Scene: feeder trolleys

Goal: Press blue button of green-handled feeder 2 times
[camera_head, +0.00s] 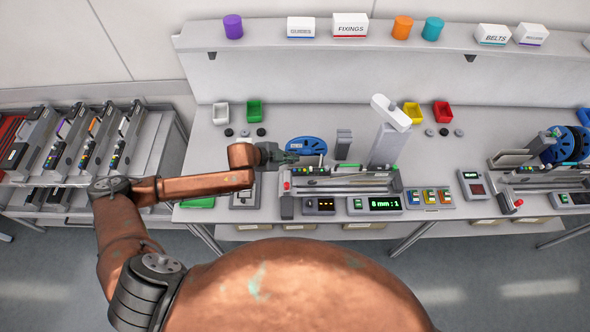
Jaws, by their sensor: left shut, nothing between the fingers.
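A feeder (345,172) lies in the station on the bench, with a blue reel (307,146) behind its left end. Small coloured spots, some of them green, show along the feeder, but its handle colour is hard to tell and I cannot make out a blue button. My left gripper (292,158) is shut and empty, over the feeder's left end and in front of the reel. Whether its fingertips touch anything is unclear. My right gripper is not in view.
A trolley (160,157) with several feeders stands at the left. A display box (384,204) and a row of coloured switches (430,198) sit along the bench front. A white post device (388,140) rises behind the feeder. Another feeder station (540,178) is at the right.

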